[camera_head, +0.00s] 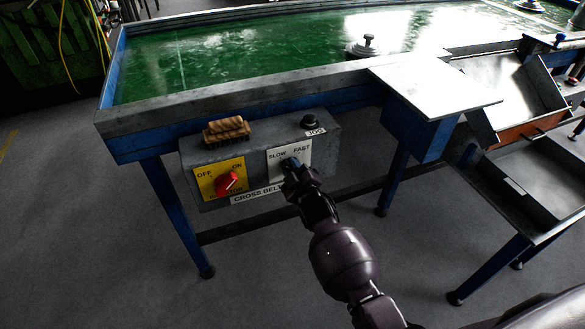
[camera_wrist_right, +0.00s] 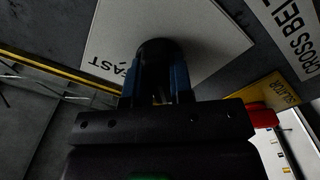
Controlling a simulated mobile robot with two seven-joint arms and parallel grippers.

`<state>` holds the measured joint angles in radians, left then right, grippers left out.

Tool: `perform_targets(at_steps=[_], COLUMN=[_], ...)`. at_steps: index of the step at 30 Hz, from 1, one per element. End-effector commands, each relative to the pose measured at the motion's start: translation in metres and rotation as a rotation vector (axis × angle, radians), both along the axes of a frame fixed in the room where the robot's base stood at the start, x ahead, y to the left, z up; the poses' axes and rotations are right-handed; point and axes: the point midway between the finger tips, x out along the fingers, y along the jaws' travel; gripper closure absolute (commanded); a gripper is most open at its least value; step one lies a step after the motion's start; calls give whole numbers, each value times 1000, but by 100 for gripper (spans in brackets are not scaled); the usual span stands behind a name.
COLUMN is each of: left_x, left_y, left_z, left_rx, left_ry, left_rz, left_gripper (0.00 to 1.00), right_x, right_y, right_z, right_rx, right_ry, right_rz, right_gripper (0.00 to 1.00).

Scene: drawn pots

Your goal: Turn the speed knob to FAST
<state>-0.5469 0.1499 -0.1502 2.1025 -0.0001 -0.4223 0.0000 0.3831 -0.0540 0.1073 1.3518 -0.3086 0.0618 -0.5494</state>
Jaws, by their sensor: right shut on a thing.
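The speed knob (camera_wrist_right: 158,52) is dark and round in the right wrist view. It sits on a white plate (camera_head: 274,173) marked SLOW on the left and FAST on the right, on the front of a grey control box (camera_head: 240,147). My right gripper (camera_head: 291,168) is at the plate and shut on the knob. Its blue-sided fingers stand on either side of the knob in the wrist view (camera_wrist_right: 156,88). The gripper hides most of the knob in the head view, and I cannot tell where the knob points. My left gripper is not in view.
A red switch (camera_head: 227,183) on a yellow OFF/ON plate (camera_head: 206,187) is left of the speed plate. A brush (camera_head: 226,131) and a black JOG button (camera_head: 309,121) are on top of the box. A blue-framed table with a green belt (camera_head: 230,60) stands behind.

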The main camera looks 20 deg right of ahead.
Motion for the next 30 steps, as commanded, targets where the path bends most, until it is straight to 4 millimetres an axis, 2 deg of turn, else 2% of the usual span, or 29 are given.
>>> perform_targets(at_steps=[11,30], left_x=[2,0], left_y=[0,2], left_z=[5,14], left_rx=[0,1], left_ry=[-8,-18], left_rz=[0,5], left_gripper=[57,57], right_x=[0,0], right_y=[0,-3], right_z=[2,3], right_rx=[113,689], right_ry=[2,23], right_rz=[1,-1], right_gripper=[100,100])
